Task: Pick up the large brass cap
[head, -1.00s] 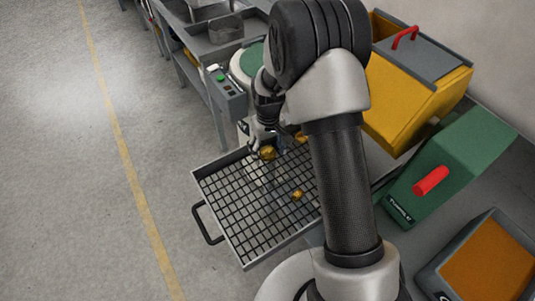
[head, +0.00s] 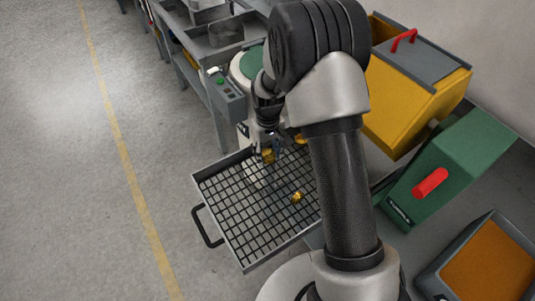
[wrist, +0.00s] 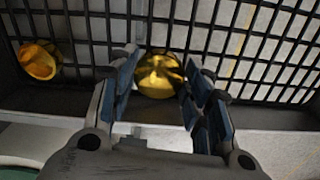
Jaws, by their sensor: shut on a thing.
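A large, shiny brass cap (head: 268,156) is at the back of the wire-mesh tray (head: 237,262) in the head view. In the wrist view the brass cap (wrist: 158,76) lies between the blue-padded fingers. My gripper (wrist: 157,88) is shut on it, and it also shows in the head view (head: 264,146). The fingers hide part of the cap's sides. I cannot tell whether the cap still touches the mesh.
A smaller brass piece (head: 297,197) lies on the mesh, and another (head: 301,139) is at the tray's back right, partly hidden by my arm. A yellow bin (head: 400,105) and a green box (head: 445,165) stand to the right. Open floor lies left.

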